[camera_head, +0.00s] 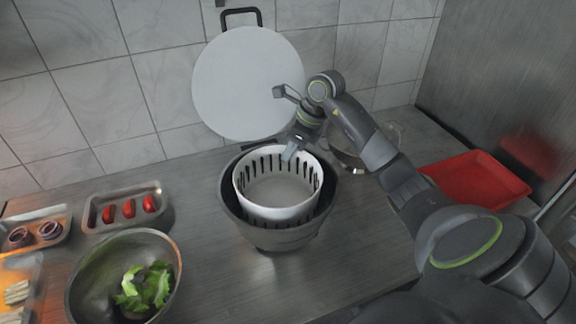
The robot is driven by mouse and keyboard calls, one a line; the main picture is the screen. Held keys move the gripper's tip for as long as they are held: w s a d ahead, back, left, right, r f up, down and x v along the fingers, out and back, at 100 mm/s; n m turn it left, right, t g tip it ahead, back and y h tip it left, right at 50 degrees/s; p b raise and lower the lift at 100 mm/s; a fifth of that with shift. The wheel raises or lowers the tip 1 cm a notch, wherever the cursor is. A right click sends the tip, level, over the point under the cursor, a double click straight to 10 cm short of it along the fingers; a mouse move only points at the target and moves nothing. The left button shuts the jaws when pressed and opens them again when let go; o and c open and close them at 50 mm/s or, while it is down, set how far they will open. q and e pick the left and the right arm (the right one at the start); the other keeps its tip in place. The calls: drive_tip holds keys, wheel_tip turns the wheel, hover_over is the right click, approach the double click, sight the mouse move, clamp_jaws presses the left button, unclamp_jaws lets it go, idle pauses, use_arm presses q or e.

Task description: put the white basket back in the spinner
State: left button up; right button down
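The white basket (282,212) is a round slotted bowl, open at the top and empty inside. It sits within the mouth of the dark grey spinner bowl (272,238) on the counter, its rim standing a little above the spinner's rim. I cannot tell whether its base rests on the bottom. My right gripper (291,150) comes in from the right and is at the basket's far rim, with one finger over the inner wall. It appears shut on that rim; its other finger is hidden. My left gripper is not in view.
A round white lid or board (248,85) leans on the tiled wall behind. A metal bowl with lettuce (124,276) and trays of red items (127,208) and onion (36,233) are at left. A clear bowl (350,150) is behind my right arm; a red tray (475,180) is at right.

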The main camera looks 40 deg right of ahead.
sight(289, 163)
wheel_tip(289, 163, down, 4)
drive_tip(key=shift+r+p, duration=0.1)
drive_tip(key=shift+p, duration=0.55)
drive_tip(key=shift+f, duration=0.25)
drive_tip(key=c, duration=1.9)
unclamp_jaws()
drive_tip(key=shift+c, duration=0.2)
drive_tip(key=shift+r, duration=0.1)
